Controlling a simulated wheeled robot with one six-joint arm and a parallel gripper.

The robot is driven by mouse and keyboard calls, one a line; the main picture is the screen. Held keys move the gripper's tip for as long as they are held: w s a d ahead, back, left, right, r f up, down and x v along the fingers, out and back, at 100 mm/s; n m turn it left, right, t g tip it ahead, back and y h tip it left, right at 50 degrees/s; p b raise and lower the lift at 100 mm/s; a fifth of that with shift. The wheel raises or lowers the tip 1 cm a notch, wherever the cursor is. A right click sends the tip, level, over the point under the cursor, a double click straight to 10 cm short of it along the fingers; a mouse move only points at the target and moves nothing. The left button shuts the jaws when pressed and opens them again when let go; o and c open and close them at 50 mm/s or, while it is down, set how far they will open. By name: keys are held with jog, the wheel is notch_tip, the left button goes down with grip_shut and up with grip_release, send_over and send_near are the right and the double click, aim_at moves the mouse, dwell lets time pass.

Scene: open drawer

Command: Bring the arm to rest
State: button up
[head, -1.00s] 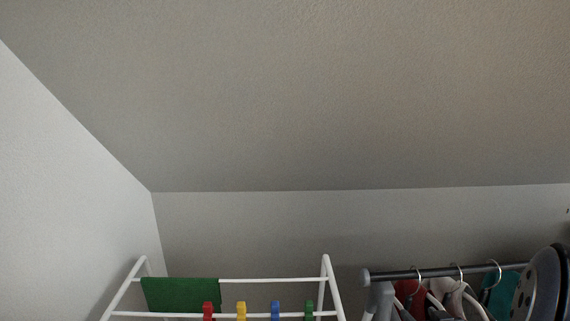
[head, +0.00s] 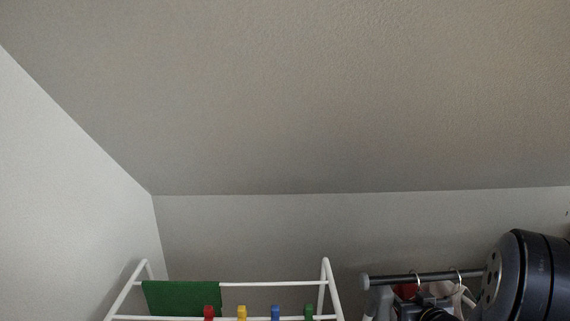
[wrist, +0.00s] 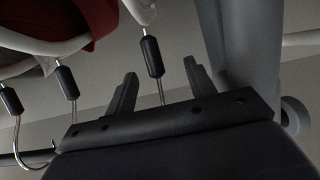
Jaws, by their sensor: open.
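My gripper (wrist: 160,82) shows in the wrist view with its two dark fingers apart and nothing between them that it grips. A hanger hook with a black sleeve shows behind the gap between the fingers; I cannot tell how far off it is. In the head view, dark links of my arm cover the lower right corner, in front of the clothes rail. The gripper's fingers cannot be made out in the head view.
A white drying rack (head: 270,284) with a green cloth (head: 182,297) and coloured pegs stands at the lower left. A clothes rail (head: 390,279) with hangers is at the lower right. A grey post (wrist: 251,50) stands close right of the fingers. The upper head view is bare wall and ceiling.

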jog(key=s+p, duration=0.1)
jog(key=s, duration=1.4)
jog(key=shift+s+d+f+p, duration=0.15)
jog(key=shift+s+d+p, duration=0.05)
jog(key=shift+d+p, duration=0.1)
